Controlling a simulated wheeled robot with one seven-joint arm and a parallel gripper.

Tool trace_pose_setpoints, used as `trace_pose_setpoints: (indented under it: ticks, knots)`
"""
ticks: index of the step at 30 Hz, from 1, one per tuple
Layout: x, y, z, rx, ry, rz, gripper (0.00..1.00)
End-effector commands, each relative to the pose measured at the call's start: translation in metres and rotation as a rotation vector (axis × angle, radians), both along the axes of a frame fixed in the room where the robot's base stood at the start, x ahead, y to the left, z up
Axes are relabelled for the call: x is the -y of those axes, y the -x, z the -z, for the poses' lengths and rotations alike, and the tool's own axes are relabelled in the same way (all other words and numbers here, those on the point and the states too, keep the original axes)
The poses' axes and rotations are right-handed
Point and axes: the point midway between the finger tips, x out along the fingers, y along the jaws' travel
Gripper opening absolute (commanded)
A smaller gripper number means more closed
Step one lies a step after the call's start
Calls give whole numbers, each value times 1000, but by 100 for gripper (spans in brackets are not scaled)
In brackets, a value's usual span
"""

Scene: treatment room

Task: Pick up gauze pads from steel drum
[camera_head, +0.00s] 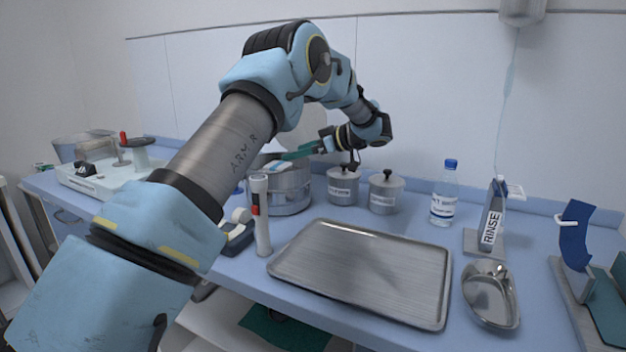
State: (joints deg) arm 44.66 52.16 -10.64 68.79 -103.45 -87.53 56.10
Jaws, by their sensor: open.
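The steel drum (291,201) stands on the blue counter behind the tray, partly hidden by my arm. Its top is open, and a pale round shape behind it looks like its raised lid (299,134). Something whitish, likely the gauze pads (272,167), shows inside near the rim; its exact shape is hard to tell. My gripper (290,155) has teal fingers and reaches in from the right, over the drum's opening. It is open. I cannot tell whether the fingers touch the pads.
Two lidded steel canisters (384,193) stand right of the drum. A white torch-like cylinder (262,215) stands in front of it. An empty steel tray (365,270) fills the front middle. A bottle (444,195), a RINSE stand (491,220) and a kidney dish (490,292) are on the right.

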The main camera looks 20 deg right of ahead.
Motion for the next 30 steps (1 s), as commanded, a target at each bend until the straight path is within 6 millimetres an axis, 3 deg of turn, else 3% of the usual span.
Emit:
trace_pose_setpoints:
  ticks: [5, 30]
  knots:
    - [2, 12, 10, -46, -14, -48, 100]
    - [-68, -52, 43, -45, -13, -49, 100]
